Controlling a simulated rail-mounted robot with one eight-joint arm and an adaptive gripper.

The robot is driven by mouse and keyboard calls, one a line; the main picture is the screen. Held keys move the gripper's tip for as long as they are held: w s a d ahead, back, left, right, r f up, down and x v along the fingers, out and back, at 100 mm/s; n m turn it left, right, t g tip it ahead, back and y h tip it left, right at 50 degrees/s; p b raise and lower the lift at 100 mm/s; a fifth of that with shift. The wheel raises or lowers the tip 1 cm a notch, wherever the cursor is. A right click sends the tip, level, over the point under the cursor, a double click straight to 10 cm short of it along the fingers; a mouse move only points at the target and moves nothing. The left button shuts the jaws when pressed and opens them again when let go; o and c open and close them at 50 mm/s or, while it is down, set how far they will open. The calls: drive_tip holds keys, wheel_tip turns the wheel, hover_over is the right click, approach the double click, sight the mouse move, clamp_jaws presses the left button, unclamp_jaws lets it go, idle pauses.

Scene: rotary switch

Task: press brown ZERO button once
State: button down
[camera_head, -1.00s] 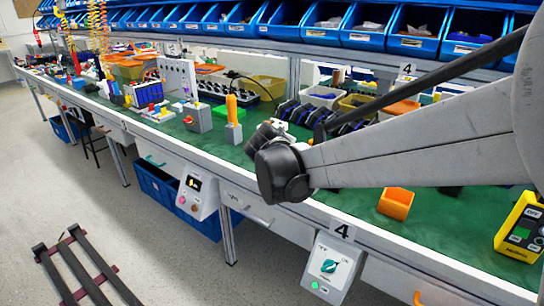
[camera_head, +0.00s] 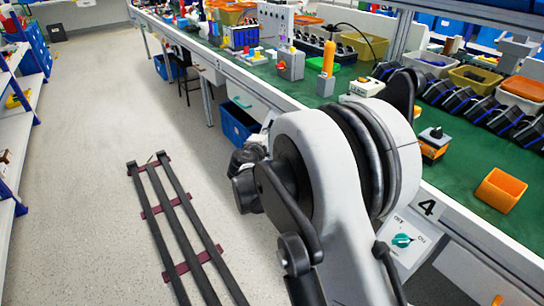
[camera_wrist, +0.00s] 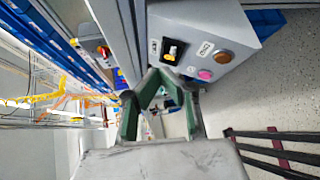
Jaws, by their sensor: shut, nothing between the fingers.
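The brown button (camera_wrist: 225,57) is on a light grey control box (camera_wrist: 205,22) in the wrist view, beside a small label whose lettering is hard to read. A pink button (camera_wrist: 205,75) and a black panel with a yellow part (camera_wrist: 173,50) share the same face. My gripper (camera_wrist: 161,76) is shut and empty, its green-padded fingers pointing toward the box. The tips appear left of and below the brown button in the picture; I cannot tell the gap in depth. In the head view my arm hides this box, and the fingertips cannot be made out.
A blue crate (camera_head: 238,122) stands below. Dark floor rails (camera_head: 170,215) lie left of my arm.

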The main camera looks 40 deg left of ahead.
drive_tip(key=s+a+f+n+y+b, duration=0.1)
drive_tip(key=s+a+f+n, duration=0.1)
drive_tip(key=s+a+f, duration=0.3)
drive_tip(key=shift+a+f+y, duration=0.3)
drive_tip(key=shift+a+f, duration=0.45)
drive_tip(key=shift+a, duration=0.25)
drive_tip(key=w+d+f, duration=0.2)
drive_tip(key=w+f, duration=0.2)
drive_tip(key=w, duration=0.3)
drive_tip(key=shift+d+f+b, duration=0.15)
drive_tip(key=shift+d+b, duration=0.2)
drive_tip(key=shift+b, duration=0.05)
drive_tip(key=shift+w, duration=0.2)
idle(0.5)
drive_tip(key=shift+w+d+f, duration=0.15)
drive_tip(key=shift+w+f, duration=0.05)
drive_tip(key=shift+w, duration=0.05)
drive_tip(key=shift+w+d+f, duration=0.1)
drive_tip(key=shift+w+f, duration=0.1)
drive_tip(key=shift+w, duration=0.15)
idle(1.1)
drive_tip(key=shift+s+a+r, duration=0.25)
drive_tip(key=shift+s+r, duration=0.15)
drive_tip(key=shift+s, duration=0.3)
